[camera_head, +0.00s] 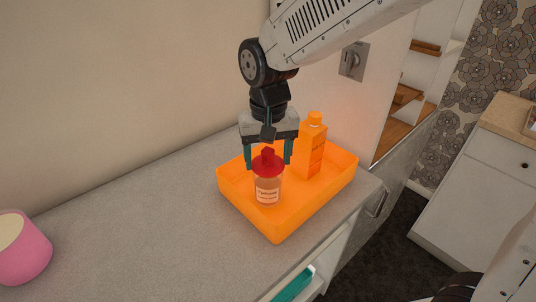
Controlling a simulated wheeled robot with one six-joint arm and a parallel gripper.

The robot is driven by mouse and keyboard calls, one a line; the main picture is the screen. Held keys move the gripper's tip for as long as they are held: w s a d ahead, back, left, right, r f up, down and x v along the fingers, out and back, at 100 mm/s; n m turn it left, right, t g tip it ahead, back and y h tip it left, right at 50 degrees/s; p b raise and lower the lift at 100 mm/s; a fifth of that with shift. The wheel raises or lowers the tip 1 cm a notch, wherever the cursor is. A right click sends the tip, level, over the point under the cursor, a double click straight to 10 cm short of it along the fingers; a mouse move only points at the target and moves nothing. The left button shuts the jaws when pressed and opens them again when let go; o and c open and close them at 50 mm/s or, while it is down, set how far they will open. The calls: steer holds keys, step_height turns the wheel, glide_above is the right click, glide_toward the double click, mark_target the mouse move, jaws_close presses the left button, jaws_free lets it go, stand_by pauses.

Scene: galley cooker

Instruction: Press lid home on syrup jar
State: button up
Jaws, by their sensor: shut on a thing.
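The syrup jar (267,193) is clear with a pinkish content and a white label. It stands upright in the orange tray (276,231). The red lid (267,165), with a knob on top, sits over the jar's mouth. I cannot tell whether a gap is left under its rim. My gripper (268,160) points down from above, with one teal finger on each side of the lid, and is shut on it. The exact contact between fingers and lid is hard to see from this angle.
An orange bottle (312,146) stands in the tray, just right of my gripper. A pink pot (20,247) is at the far left of the grey counter (140,230). The counter between them is clear. The wall is behind, and the counter's front edge is close to the tray.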

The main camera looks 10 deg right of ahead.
stand_by(0.4)
steer(key=o, duration=1.2)
steer(key=shift+r, duration=3.5)
jaws_close()
steer(key=shift+f, duration=0.25)
